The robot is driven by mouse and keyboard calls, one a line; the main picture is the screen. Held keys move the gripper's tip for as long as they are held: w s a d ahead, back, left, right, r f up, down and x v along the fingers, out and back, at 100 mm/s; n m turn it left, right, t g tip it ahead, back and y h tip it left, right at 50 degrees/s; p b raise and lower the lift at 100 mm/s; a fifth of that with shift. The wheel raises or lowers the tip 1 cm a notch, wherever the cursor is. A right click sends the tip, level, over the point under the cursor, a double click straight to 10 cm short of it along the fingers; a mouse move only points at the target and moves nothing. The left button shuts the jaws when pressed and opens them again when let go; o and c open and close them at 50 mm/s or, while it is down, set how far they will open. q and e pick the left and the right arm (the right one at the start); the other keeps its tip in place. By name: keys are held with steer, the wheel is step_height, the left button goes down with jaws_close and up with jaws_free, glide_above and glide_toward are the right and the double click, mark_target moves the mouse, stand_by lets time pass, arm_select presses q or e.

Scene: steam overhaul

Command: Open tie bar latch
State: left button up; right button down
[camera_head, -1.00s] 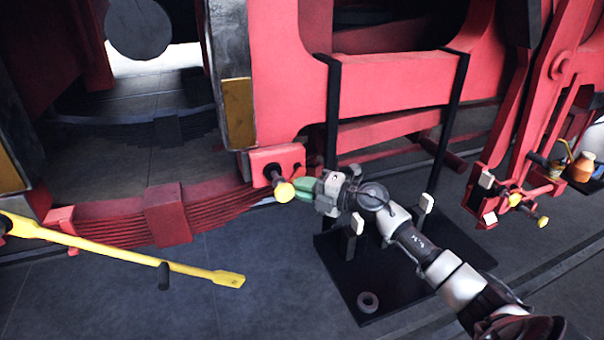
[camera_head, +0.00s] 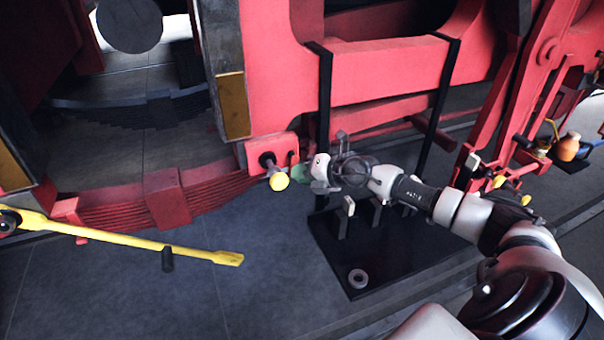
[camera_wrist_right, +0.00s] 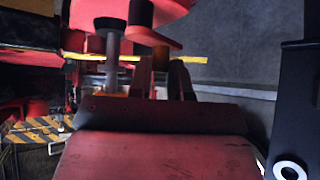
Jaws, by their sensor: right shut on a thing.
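My right gripper (camera_head: 298,172), with green fingertips, is at the handle from the right, just behind the knob. It is shut on the handle; the contact is partly hidden by the knob. In the right wrist view the pin (camera_wrist_right: 112,55) shows beside my dark fingers (camera_wrist_right: 162,80), under a red part (camera_wrist_right: 130,14). My left gripper is not in view.
A yellow bar (camera_head: 140,243) with a dark peg reaches in from the left over open floor. More yellow-knobbed pins (camera_head: 508,187) are at the right.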

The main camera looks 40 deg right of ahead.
steer(key=shift+f, duration=0.1)
steer(key=c, duration=1.1)
jaws_free()
steer(key=shift+o, duration=0.2)
steer(key=v, duration=1.1)
steer(key=shift+f, duration=0.1)
